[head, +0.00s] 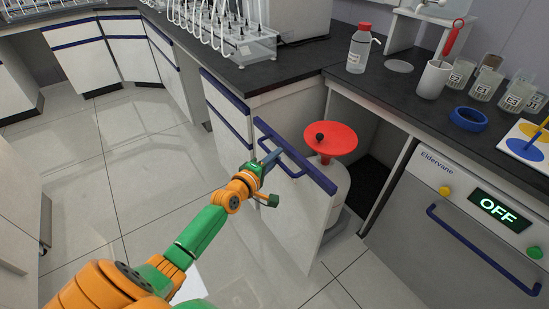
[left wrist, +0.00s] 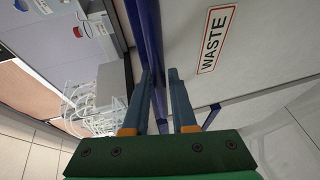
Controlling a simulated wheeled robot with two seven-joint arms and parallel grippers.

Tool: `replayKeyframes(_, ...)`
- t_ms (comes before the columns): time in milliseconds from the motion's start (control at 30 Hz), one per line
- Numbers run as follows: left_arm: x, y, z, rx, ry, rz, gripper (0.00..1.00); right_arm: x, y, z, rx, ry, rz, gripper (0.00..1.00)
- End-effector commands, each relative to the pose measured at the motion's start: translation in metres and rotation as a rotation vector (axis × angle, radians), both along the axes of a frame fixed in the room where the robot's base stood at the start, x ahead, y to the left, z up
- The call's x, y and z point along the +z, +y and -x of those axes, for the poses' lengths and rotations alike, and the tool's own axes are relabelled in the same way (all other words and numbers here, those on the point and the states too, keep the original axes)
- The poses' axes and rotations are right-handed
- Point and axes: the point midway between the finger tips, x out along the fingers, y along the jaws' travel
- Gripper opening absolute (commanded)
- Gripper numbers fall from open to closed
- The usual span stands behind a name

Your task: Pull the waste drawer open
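The waste drawer (head: 285,205) stands pulled out from under the counter, with a white front, a blue top edge and a blue bar handle (head: 291,170). A white container with a red funnel (head: 331,139) stands behind its front. In the left wrist view the front bears a WASTE label (left wrist: 217,38). My left gripper (head: 269,161) is at the handle's left part. In the left wrist view its fingers (left wrist: 160,95) are apart, with a gap between the tips. My right gripper is not in view.
An appliance with an OFF display (head: 496,208) and a blue handle is right of the drawer. The counter above holds a bottle (head: 359,48), several beakers and blue tape (head: 468,119). Glassware racks (head: 243,44) stand at the back. The floor (head: 150,170) at left is clear.

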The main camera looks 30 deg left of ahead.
Motion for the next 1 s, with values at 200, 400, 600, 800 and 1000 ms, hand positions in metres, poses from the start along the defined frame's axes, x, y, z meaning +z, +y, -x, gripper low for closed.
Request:
replayKeyframes(200,0.0,0.0,0.0,0.0,0.0,0.0,0.47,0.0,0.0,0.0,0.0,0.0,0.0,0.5)
replayKeyframes(400,0.002,0.0,0.004,0.0,0.0,0.001,0.47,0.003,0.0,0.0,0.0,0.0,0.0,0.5)
replayKeyframes(600,0.009,0.0,0.038,-0.001,0.002,0.0,0.47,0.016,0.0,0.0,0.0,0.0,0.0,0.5)
replayKeyframes(800,0.012,-0.001,0.066,-0.001,0.002,0.0,0.47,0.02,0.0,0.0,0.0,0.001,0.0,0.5)
replayKeyframes(1000,0.013,0.0,0.07,0.0,0.0,0.0,0.47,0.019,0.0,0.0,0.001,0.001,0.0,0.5)
